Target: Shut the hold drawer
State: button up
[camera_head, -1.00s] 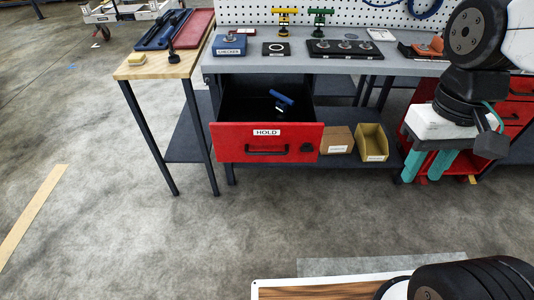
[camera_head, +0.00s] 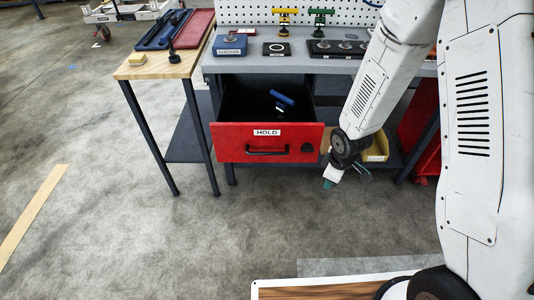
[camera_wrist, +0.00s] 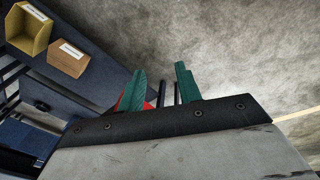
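The red hold drawer (camera_head: 228,142) is pulled out under the workbench in the head view, with its "HOLD" label and dark handle (camera_head: 267,152) facing front. A blue-handled item (camera_head: 282,98) lies inside it. My gripper (camera_head: 330,182) is low, to the right of and below the drawer front, apart from the handle. In the wrist view my gripper (camera_wrist: 158,82) shows two teal fingers spread apart with nothing held. A bit of red, probably the drawer front (camera_wrist: 151,96), shows behind the fingers, mostly hidden.
A yellow bin (camera_head: 376,146) is partly behind my arm; it also shows in the wrist view (camera_wrist: 29,30) beside a cardboard box (camera_wrist: 67,58). A wooden side table (camera_head: 160,67) stands left of the drawer. The workbench top (camera_head: 230,64) carries tools. Floor before the drawer is clear.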

jog(key=w+a+f+n+t+y, duration=0.3)
jog(key=a+f+n, duration=0.25)
jog(key=f, duration=0.55)
jog(key=n+t+y, duration=0.9)
jog(key=n+y, duration=0.1)
jog(key=n, duration=0.1)
send_near(267, 154)
jog(key=x, duration=0.3)
jog(key=shift+n, duration=0.25)
jog(key=x, duration=0.7)
jog(key=shift+w+d+f, duration=0.1)
jog(key=shift+w+f, duration=0.1)
jog(key=shift+w, duration=0.1)
grip_shut()
